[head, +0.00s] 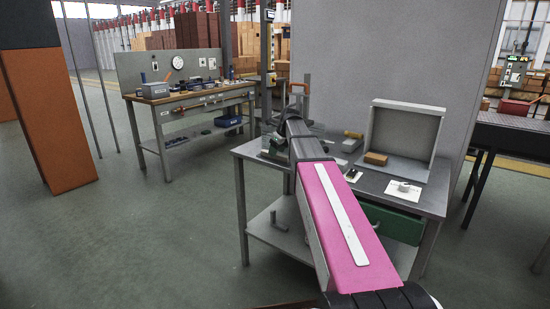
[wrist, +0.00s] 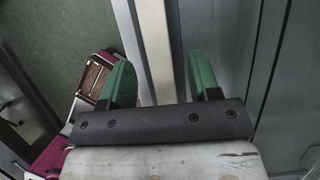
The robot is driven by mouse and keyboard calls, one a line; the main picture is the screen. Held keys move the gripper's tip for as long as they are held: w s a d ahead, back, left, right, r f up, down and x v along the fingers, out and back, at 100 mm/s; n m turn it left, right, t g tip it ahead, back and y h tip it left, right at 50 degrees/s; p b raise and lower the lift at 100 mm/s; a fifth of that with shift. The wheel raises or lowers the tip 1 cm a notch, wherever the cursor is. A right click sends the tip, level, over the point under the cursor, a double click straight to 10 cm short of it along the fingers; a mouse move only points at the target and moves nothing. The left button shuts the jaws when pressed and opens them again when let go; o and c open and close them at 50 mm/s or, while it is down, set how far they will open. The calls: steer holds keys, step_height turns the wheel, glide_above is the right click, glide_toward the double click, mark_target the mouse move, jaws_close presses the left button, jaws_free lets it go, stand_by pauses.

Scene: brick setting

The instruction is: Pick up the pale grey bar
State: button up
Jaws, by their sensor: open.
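The pale grey bar (wrist: 156,40) shows in the wrist view as a long, light strip running from the top edge down to my gripper. My gripper (wrist: 160,68) has two green fingers standing well apart. The strip appears between them, nearer the left finger, and its lower end is hidden behind the dark gripper body. I cannot tell whether either finger touches it. In the head view, my gripper (head: 272,146) is at the left part of the near grey bench, partly hidden by my pink arm. I cannot make out the bar for certain there.
The near bench (head: 397,190) holds an open-fronted grey box (head: 408,128), a brown block (head: 376,158) and a white item (head: 403,187). A green drawer (head: 393,223) sits beneath. Another workbench (head: 196,97) stands behind left. An orange-brown pillar (head: 48,120) is at far left. Floor between is clear.

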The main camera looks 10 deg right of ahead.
steer(key=shift+x, duration=1)
steer(key=c, duration=1)
steer(key=shift+c, duration=0.2)
steer(key=shift+r, duration=0.1)
